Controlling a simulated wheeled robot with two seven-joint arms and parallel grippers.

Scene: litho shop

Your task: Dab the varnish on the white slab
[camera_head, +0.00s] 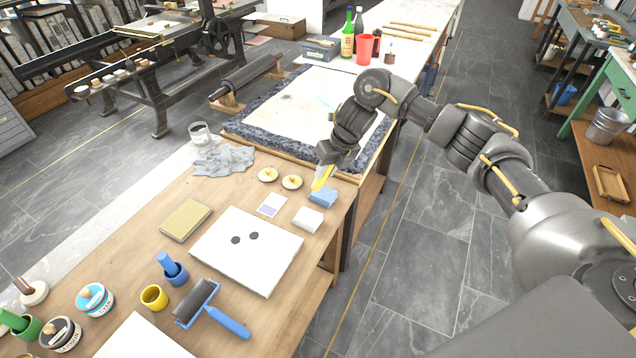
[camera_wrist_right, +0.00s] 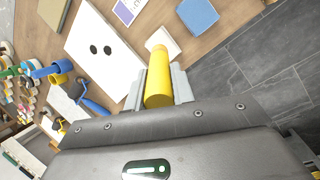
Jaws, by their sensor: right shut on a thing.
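The white slab (camera_head: 272,264) lies flat on the wooden bench, with two dark round spots side by side on it. It also shows in the wrist view (camera_wrist_right: 97,68). My right gripper (camera_head: 324,172) is shut on a yellow cylindrical tool (camera_wrist_right: 158,86), which also shows in the head view (camera_head: 321,180). The tool is tilted above the bench's right edge, near the blue block (camera_head: 323,198), apart from the slab. I cannot tell which container holds varnish. My left gripper is not in view.
A white block (camera_head: 308,219) and a purple-and-white card (camera_head: 271,205) lie beyond the slab. A tan book (camera_head: 186,220) lies left. Grey cloth (camera_head: 223,160) lies behind.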

